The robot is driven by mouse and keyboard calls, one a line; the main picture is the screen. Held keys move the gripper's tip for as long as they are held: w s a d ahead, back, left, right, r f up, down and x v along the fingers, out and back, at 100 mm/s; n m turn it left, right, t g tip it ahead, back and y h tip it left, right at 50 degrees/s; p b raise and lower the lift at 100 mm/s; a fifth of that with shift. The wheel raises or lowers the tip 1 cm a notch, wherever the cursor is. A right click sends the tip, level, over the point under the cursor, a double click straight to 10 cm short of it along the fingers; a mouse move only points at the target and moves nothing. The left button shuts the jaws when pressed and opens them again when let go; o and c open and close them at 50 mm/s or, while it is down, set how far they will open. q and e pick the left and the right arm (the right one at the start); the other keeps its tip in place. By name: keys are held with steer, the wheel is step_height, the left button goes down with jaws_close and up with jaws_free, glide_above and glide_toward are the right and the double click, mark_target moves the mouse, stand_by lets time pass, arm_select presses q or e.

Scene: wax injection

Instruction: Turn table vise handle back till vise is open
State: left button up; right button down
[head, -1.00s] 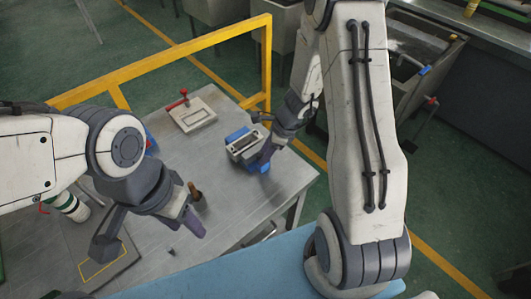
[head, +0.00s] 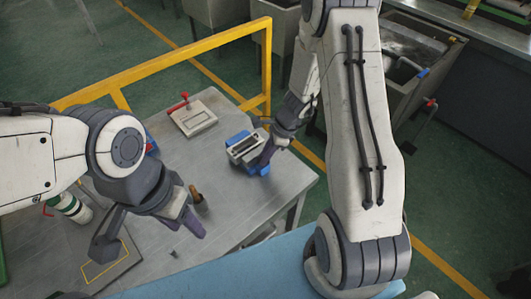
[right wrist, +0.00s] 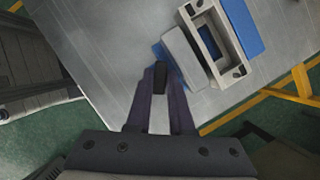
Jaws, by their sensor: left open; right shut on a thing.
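The table vise (head: 240,141) is a blue body with pale grey jaws on the metal table. It also shows in the right wrist view (right wrist: 238,25), with a light rectangular frame between or on its jaws. My right gripper (head: 266,156) is at the vise's right side. In the right wrist view, its fingers (right wrist: 161,84) are shut on the dark vise handle (right wrist: 161,73), beside the vise's grey block. The rest of the handle is hidden. My left gripper (head: 186,222) is open and empty above the table's left part, away from the vise.
A pale plate with a red-handled clamp (head: 194,117) lies at the table's back. A brown wooden-handled tool (head: 197,194) stands near my left gripper. A green and white bottle (head: 70,206) is at the left. A yellow rail (head: 180,62) runs behind the table (head: 225,212).

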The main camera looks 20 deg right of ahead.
steer(key=n+p, duration=0.1)
steer(key=n+g, duration=0.1)
steer(key=n, duration=0.1)
steer(key=shift+w+r+n+p, duration=0.15)
steer(key=shift+n+p, duration=0.15)
steer(key=shift+p, duration=0.1)
steer(key=shift+w+n+g+p, duration=0.15)
steer(key=shift+n+g, duration=0.25)
steer(key=shift+n, duration=0.5)
steer(key=shift+s+n+g+p, duration=0.15)
steer(key=shift+n+g, duration=0.25)
steer(key=shift+n, duration=0.5)
steer(key=shift+w, duration=0.15)
